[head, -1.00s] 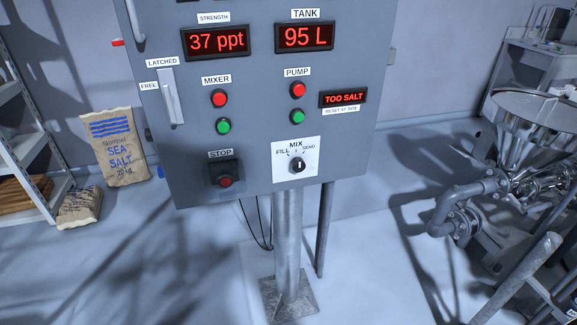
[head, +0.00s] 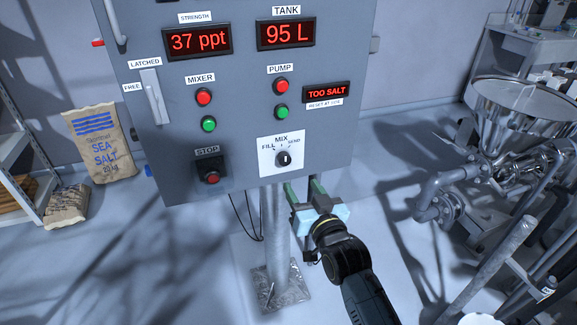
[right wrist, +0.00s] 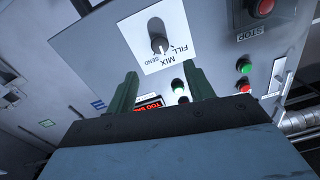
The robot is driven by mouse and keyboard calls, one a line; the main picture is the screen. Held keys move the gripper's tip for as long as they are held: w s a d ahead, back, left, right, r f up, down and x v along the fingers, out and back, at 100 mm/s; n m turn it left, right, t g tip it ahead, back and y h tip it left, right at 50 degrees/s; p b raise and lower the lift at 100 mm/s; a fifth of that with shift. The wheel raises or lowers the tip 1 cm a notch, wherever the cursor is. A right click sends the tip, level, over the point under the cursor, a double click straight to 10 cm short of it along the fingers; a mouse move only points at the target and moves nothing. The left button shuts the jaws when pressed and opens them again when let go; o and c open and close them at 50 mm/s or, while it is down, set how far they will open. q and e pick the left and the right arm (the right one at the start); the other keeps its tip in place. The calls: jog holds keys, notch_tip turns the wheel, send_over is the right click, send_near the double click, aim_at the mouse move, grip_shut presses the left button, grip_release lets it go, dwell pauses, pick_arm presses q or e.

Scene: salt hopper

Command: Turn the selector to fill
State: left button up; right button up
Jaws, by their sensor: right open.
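The selector (head: 284,159) is a small black knob with a white mark, on a white plate (head: 268,169) labelled FILL, MIX and SEND, low on the grey control panel. Its mark stands upright, toward MIX. The selector also shows in the right wrist view (right wrist: 159,44), where the plate appears turned over. My right gripper (head: 303,186) is open, with green fingers pointing up just below and right of the plate in the head view. In the right wrist view the selector lies beyond the fingertips (right wrist: 160,76), between their lines. Nothing is between the fingers. My left gripper is not in view.
The red STOP button (head: 212,177) is left of the selector plate. The green pump button (head: 281,112) and red TOO SALT display (head: 327,92) are above. A steel post (head: 274,230) holds the panel. A steel hopper (head: 520,105) with pipes stands right.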

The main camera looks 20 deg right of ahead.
aim_at(286, 161)
jog(key=w, duration=0.3)
jog(key=w+b, duration=0.1)
jog(key=w, duration=0.6)
jog(key=shift+a, duration=0.3)
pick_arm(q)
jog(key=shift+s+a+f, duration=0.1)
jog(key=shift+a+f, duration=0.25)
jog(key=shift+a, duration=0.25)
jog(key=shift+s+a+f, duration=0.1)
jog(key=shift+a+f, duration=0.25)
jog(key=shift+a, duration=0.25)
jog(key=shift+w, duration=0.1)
pick_arm(e)
jog(key=c, duration=1)
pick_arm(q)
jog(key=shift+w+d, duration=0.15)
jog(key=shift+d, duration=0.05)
